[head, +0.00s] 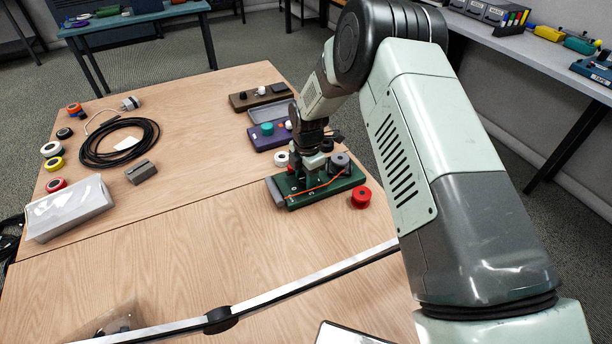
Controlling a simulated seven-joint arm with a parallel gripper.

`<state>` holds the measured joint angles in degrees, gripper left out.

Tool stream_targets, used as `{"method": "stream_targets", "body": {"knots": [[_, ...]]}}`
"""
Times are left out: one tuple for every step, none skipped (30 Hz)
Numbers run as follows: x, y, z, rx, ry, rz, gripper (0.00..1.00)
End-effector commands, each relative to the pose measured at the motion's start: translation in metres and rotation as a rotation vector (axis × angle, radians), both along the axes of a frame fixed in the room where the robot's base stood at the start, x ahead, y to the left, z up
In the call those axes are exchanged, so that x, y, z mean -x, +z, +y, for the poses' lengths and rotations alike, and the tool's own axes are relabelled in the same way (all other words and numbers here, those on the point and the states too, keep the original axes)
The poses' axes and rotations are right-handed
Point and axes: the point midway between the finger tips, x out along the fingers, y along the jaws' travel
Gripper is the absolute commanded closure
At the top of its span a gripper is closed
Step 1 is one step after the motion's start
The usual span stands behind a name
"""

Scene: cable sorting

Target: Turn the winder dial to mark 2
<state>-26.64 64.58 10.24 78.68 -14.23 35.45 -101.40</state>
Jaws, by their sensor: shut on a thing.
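The winder is likely the green-based device (300,203) near the right edge of the wooden table in the head view. It carries a grey cylinder (340,161) at its back right, and an orange cable (322,186) crosses its top. My gripper (312,178) points down over the middle of the base. It is shut on a part there, which seems to be the winder dial. The fingers hide that part almost wholly. The marks and the dial's setting are too small to read.
A red spool (361,198) stands close to the base's right end. A purple device (268,138) and a brown one (258,97) lie behind. A black cable coil (118,143), a grey block (141,172) and several tape rolls are at left. The table's front middle is clear.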

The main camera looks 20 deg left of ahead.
Motion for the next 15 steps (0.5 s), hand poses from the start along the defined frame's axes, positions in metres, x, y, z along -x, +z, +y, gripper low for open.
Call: {"method": "stream_targets", "body": {"knots": [[0.0, 0.0003, -0.0002, 0.001, -0.02, 0.001, 0.85], [0.0, 0.0003, -0.0002, 0.001, -0.034, 0.0, 0.85], [0.0, 0.0003, -0.0002, 0.001, -0.057, 0.0, 0.85], [0.0, 0.0004, -0.0002, 0.001, -0.075, 0.0, 0.85], [-0.0001, 0.0004, -0.0001, 0.001, -0.096, 0.0, 0.85], [-0.0001, 0.0004, -0.0001, 0.002, -0.125, 0.0, 0.85], [-0.0001, 0.0004, -0.0001, 0.001, -0.149, 0.0, 0.85], [0.0, 0.0004, 0.0, 0.001, -0.174, 0.0, 0.85], [0.0, 0.0004, 0.0, 0.002, -0.209, 0.0, 0.85], [0.0, 0.0004, 0.0001, 0.001, -0.236, 0.0, 0.85], [0.0001, 0.0004, 0.0002, 0.001, -0.264, 0.0, 0.85], [0.0001, 0.0004, 0.0003, 0.001, -0.302, 0.0, 0.85], [0.0002, 0.0004, 0.0004, 0.001, -0.33, 0.0, 0.85], [0.0002, 0.0005, 0.0005, 0.001, -0.359, -0.001, 0.85], [0.0003, 0.0005, 0.0007, 0.0, -0.398, 0.0, 0.85]]}}
